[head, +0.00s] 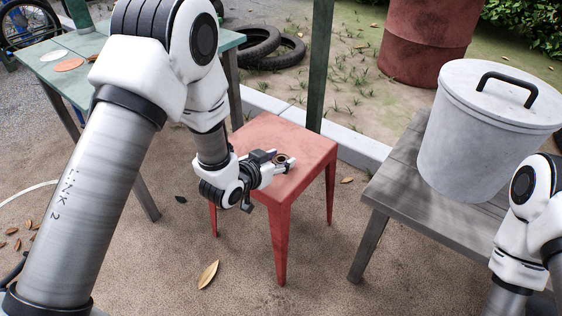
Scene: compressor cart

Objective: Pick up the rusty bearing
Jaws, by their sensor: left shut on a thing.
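The rusty bearing (281,159) is a small brownish ring over the red stool (305,148). My left gripper (279,164) is shut on it, with its fingers on either side of the ring. The gripper reaches in from the left, low over the stool's near left part. I cannot tell whether the bearing touches the stool top. My right arm enters at the lower right, and its gripper is out of the picture.
A grey bin with a black handle (487,130) stands on a grey wooden bench (405,171) at right. A green table (60,78) with flat discs is at left. A green post (319,65) rises behind the stool.

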